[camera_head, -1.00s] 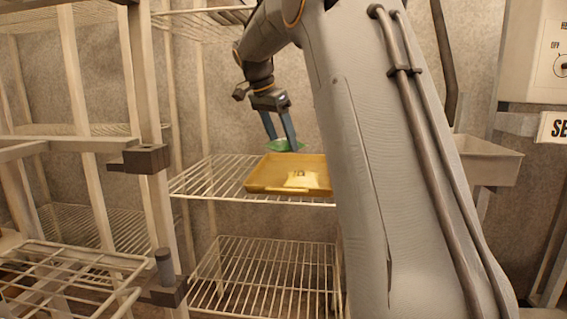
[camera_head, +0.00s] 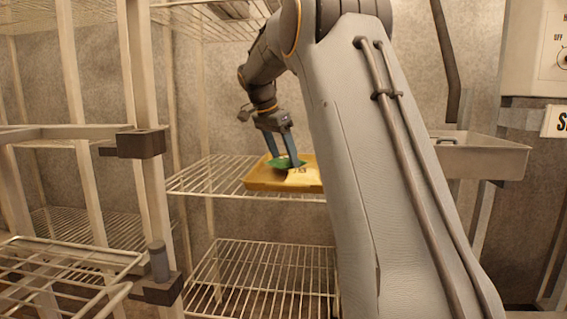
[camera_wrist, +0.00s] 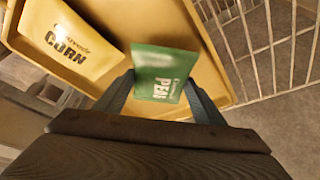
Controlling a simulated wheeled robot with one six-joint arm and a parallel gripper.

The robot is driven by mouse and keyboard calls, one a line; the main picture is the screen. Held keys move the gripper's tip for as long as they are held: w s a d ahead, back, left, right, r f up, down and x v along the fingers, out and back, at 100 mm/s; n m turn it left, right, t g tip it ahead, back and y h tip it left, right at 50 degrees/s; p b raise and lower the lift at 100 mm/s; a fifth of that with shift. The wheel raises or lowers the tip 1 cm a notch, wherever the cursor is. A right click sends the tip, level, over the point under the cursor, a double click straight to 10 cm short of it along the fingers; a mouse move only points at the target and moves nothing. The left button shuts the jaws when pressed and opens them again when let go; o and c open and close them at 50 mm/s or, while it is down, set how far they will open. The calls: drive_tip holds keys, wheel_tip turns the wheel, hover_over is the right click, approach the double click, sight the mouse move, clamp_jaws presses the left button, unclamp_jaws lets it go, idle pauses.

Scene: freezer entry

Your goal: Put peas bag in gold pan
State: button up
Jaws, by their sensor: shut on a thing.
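The gold pan (camera_head: 262,184) sits on the wire shelf in the head view, partly hidden on the right by my arm. The green peas bag (camera_head: 284,163) is held between the fingers of my gripper (camera_head: 284,158), over the pan. I cannot tell whether the bag touches the pan floor. A pale yellow corn bag (camera_wrist: 75,38) lies in the pan to the left of the peas bag.
The wire shelf (camera_head: 207,178) has bare room left of the pan. A lower wire shelf (camera_head: 262,275) is empty. Rack posts (camera_head: 145,100) and a dark bracket (camera_head: 140,144) stand at the left. A grey basin (camera_head: 480,158) is at the right.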

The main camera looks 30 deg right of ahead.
sight(277, 159)
drive_tip(key=shift+f, duration=0.25)
drive_tip(key=o, duration=1.3)
drive_tip(key=shift+p+v, duration=1.5)
drive_tip(key=shift+v, duration=2.35)
drive_tip(key=shift+d, duration=0.1)
